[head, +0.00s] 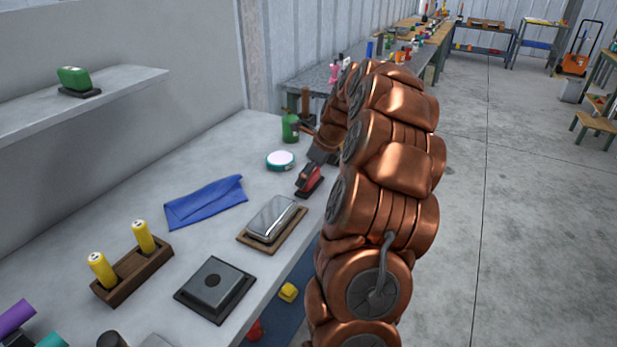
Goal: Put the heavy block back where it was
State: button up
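A shiny silver metal block (272,217), which may be the heavy block, lies on a flat wooden board (258,243) near the front edge of the grey bench. A dark square plate with a round spot in its middle (213,287) lies nearer, to its left, and is apart from it. My copper arm rises at the right of the bench and reaches over its far part. Dark parts at the arm's end, likely my gripper (322,153), show beyond the silver block. The arm hides much of them, and the fingers cannot be made out.
A blue cloth (205,203), a wooden holder (133,274) with two yellow cylinders, a white-topped round tin (280,160), a green bottle (290,128) and a red-and-black object (308,180) are on the bench. A shelf (120,87) with a green item overhangs the left. Open floor lies right.

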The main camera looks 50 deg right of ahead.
jog(key=v, duration=1.1)
jog(key=shift+b, duration=0.35)
jog(key=s+a+f+n+g, duration=0.1)
jog(key=s+a+n+g, duration=0.1)
jog(key=a+n, duration=0.9)
jog(key=s+a+f+n+g, duration=0.15)
jog(key=a+n, duration=0.35)
jog(key=a, duration=1.1)
jog(key=s+a+f+n, duration=0.1)
jog(key=s+a+n, duration=0.2)
jog(key=s, duration=0.1)
jog(key=s+a+f+n+g, duration=0.1)
jog(key=s+a+n, duration=0.4)
jog(key=s+a, duration=0.1)
jog(key=s, duration=0.1)
jog(key=shift+s+a+f+n+g, duration=0.25)
jog(key=shift+s+f+n, duration=0.05)
jog(key=shift+f+n, duration=0.1)
jog(key=s+a+f+n+g+h, duration=0.1)
jog(key=s+a+f+n, duration=0.1)
jog(key=s+f+n, duration=0.2)
jog(key=s+n, duration=0.3)
jog(key=s, duration=0.4)
jog(key=shift+a+f+n, duration=0.15)
jog(key=shift+f+n, duration=0.05)
jog(key=shift+n, duration=0.2)
